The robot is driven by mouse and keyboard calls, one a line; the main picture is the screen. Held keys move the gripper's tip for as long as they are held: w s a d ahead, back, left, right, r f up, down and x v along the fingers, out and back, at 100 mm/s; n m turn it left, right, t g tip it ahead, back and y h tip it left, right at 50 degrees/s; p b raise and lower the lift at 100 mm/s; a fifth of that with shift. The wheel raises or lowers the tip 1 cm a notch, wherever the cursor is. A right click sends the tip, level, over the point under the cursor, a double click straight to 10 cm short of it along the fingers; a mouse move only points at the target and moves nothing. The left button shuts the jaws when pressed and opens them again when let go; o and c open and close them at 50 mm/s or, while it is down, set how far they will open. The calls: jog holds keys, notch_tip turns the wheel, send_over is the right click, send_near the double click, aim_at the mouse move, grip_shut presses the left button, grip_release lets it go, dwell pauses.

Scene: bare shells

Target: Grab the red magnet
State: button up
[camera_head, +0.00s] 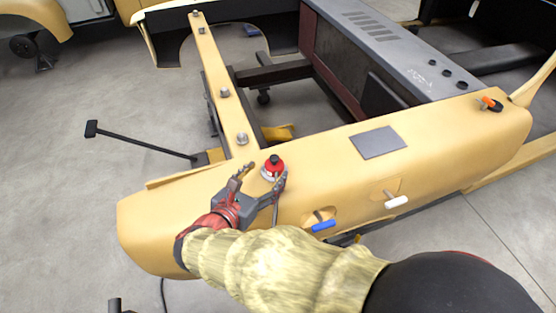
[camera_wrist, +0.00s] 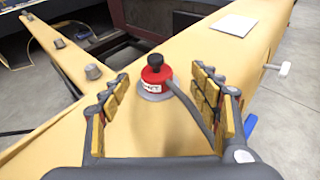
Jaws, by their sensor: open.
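The red magnet (camera_head: 274,164) is a small red round body with a black knob on a grey base. It stands upright on the yellow beam (camera_head: 330,180), near the corner where a second beam runs back. It also shows in the wrist view (camera_wrist: 156,80), with white lettering on its side. My gripper (camera_head: 262,176) is open just in front of the magnet. In the wrist view, the padded fingers (camera_wrist: 158,100) stand to the left and right, with the magnet beyond and between them. A dark strap or handle runs from the magnet towards the right finger. I cannot tell whether a finger touches it.
Grey bolts (camera_head: 242,138) stand on the beam running back. A flat grey plate (camera_head: 378,142) lies right of the magnet. A blue handle (camera_head: 323,226) and a white handle (camera_head: 396,202) stick out of the beam's front. An orange-black item (camera_head: 490,103) sits at far right.

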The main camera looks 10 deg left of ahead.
aim_at(273, 163)
jog(key=shift+w+a+f, duration=0.1)
jog(key=shift+a+f, duration=0.1)
jog(key=shift+a, duration=0.2)
jog(key=shift+w+f+n, duration=0.1)
jog(key=shift+w+n, duration=0.2)
jog(key=shift+y, duration=0.3)
jog(key=b+x, duration=0.1)
jog(key=x, duration=0.2)
jog(key=b+x, duration=0.1)
jog(key=x, duration=0.2)
jog(key=shift+w+d+f, duration=0.15)
jog(key=shift+w+d, duration=0.1)
jog(key=shift+d, duration=0.05)
jog(key=shift+c, duration=1.2)
jog(key=c, duration=1.3)
